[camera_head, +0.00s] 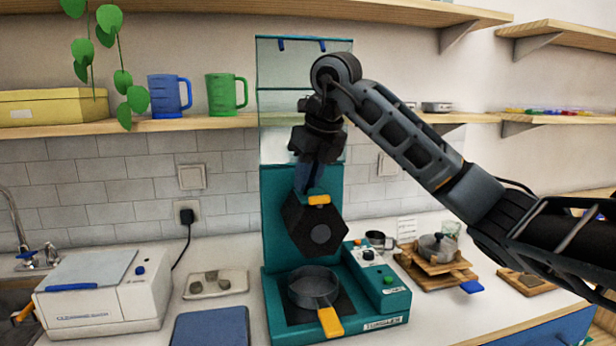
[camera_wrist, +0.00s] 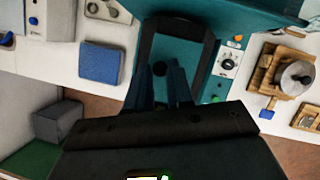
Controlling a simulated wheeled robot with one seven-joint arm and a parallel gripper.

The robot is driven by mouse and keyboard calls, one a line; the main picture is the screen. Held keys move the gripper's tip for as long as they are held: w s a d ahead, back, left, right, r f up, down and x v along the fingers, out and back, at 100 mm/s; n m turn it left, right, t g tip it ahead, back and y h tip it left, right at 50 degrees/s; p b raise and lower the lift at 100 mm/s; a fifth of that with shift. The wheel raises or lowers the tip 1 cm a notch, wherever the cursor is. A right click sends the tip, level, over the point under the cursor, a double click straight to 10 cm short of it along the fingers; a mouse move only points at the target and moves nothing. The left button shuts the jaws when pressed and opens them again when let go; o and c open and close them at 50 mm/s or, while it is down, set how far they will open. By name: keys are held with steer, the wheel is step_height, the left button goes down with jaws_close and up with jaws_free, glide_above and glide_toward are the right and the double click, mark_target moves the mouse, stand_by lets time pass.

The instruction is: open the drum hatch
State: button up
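The teal drum machine (camera_head: 276,215) stands on the counter in the head view. Its dark hexagonal drum (camera_head: 300,232) has a yellow tab (camera_head: 319,200) on its upper edge, apparently part of the hatch. My gripper (camera_head: 309,188) points down from above, with blue fingers just over the drum's top, close to the tab. I cannot tell whether they touch. In the wrist view my gripper (camera_wrist: 164,68) shows two fingers with a narrow gap and nothing clearly held. The hatch's outline is not clear in either view.
A grey pan (camera_head: 310,281) with a yellow handle sits below the drum. A control box (camera_head: 378,275) stands to its right. A white machine (camera_head: 110,296) and blue mat (camera_head: 212,326) lie left. The shelf (camera_head: 210,122) behind carries mugs.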

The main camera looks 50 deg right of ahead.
jaws_close()
